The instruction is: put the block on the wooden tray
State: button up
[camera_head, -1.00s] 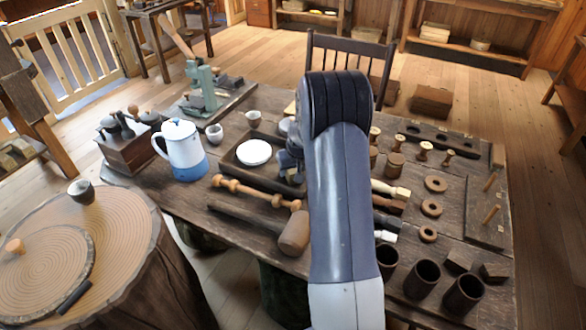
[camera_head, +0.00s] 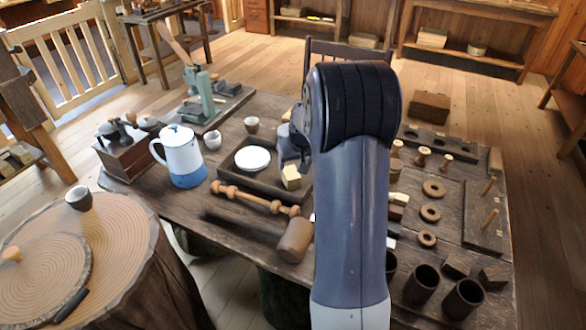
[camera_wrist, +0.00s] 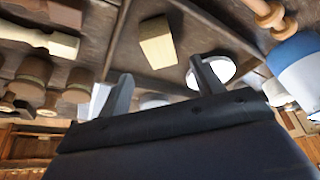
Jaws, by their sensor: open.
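The block (camera_head: 291,177) is a small pale wooden piece at the front right corner of the dark wooden tray (camera_head: 262,191). In the wrist view the block (camera_wrist: 157,42) appears to lie on the tray's floor, clear of both fingers. A white round dish (camera_head: 252,158) sits in the same tray, to the left of the block. My gripper (camera_wrist: 162,72) is open and empty, with its fingers apart above the tray. In the head view my arm hides most of the gripper.
A blue-and-white jug (camera_head: 181,160) stands left of the tray. A turned spindle (camera_head: 250,199) and a mallet (camera_head: 294,240) lie in front of it. Rings, spools and dark cups (camera_head: 422,281) fill the right side, partly behind my arm.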

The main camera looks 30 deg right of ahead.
aim_at(291, 173)
jog(key=shift+v, duration=1.5)
jog(key=x, duration=1.2)
jog(key=shift+w+f, duration=0.1)
jog(key=shift+f, duration=0.15)
jog(key=shift+r, duration=0.2)
jog(key=shift+r, duration=0.15)
